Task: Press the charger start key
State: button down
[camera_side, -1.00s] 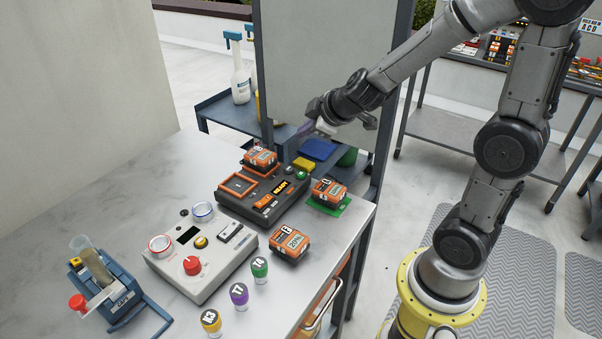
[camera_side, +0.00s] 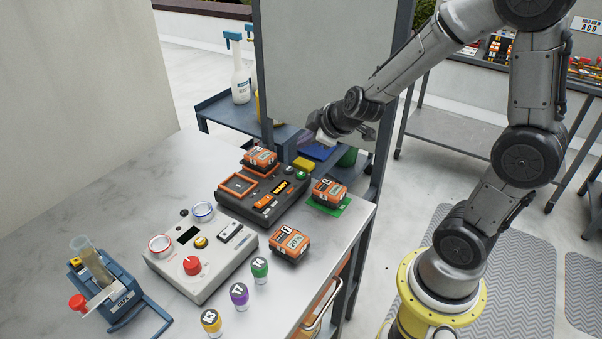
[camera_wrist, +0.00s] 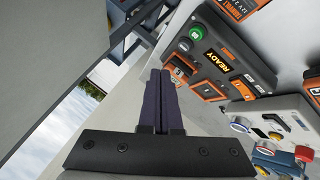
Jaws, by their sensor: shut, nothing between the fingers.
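The dark charger box (camera_side: 262,203) stands on the bench in the side view, with orange-framed slots and a lit display. In the wrist view the charger (camera_wrist: 218,62) shows at the upper right, its display reading READY. A round green key (camera_side: 302,174) sits at the charger's far right end; it also shows in the wrist view (camera_wrist: 195,31). An orange battery stands in the charger's back slot. My gripper (camera_side: 304,137) is above and behind the charger, apart from it. In the wrist view my gripper's dark fingers (camera_wrist: 160,82) are together and empty.
An orange battery on a green pad (camera_side: 330,192) stands right of the charger, and another battery (camera_side: 289,242) stands in front. A white control box (camera_side: 190,285) and several capped vials stand nearer. A tall grey panel (camera_side: 318,70) rises behind the charger.

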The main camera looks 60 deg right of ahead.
jog(key=shift+f, duration=3.1)
jog(key=shift+f, duration=0.4)
jog(key=shift+f, duration=0.45)
dwell(0.5)
jog(key=shift+r, duration=0.85)
notch_tip(320, 180, up, 5)
dwell(0.5)
